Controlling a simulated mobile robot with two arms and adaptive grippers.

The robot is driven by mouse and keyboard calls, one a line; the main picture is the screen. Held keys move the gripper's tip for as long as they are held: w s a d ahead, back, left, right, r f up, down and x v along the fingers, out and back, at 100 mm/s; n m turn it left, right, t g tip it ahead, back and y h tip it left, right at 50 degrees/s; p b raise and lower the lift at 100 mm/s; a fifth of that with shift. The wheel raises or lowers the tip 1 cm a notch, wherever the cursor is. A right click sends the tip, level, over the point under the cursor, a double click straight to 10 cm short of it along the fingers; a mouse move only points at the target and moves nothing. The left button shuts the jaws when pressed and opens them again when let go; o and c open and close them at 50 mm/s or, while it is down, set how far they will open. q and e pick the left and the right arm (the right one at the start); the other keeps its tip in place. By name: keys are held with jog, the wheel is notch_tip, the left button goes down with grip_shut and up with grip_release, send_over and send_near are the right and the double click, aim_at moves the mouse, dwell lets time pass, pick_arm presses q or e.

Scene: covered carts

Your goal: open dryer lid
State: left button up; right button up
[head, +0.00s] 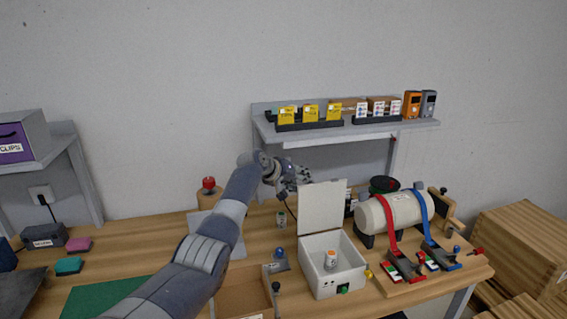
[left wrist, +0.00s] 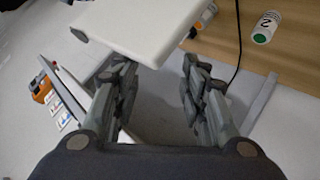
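The dryer is a white box (head: 352,276) on the bench with a green button on its front. Its white lid (head: 322,209) stands raised, nearly upright, at the back of the box. My left gripper (head: 298,182) is by the lid's upper left corner. In the left wrist view the left gripper (left wrist: 158,72) has its fingers spread with nothing held between them. The lid (left wrist: 145,28) lies just past the fingertips; I cannot tell whether they touch. My right gripper is in neither view.
A tank with red and blue straps (head: 395,212) stands right of the dryer. A small bottle (head: 281,219) and a blue-knobbed item (head: 279,262) are left of it. A grey shelf (head: 340,130) holding several small boxes is behind, above the bench.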

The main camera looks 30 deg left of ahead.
pick_arm(q)
jog(key=s+a+r+p, duration=0.3)
jog(key=s+r+p, duration=0.1)
jog(key=r+p, duration=0.1)
jog(key=shift+s+r, duration=0.3)
jog(key=shift+r, duration=0.15)
dwell(0.5)
jog(key=v, duration=1.2)
jog(key=shift+f, duration=0.1)
dwell(0.5)
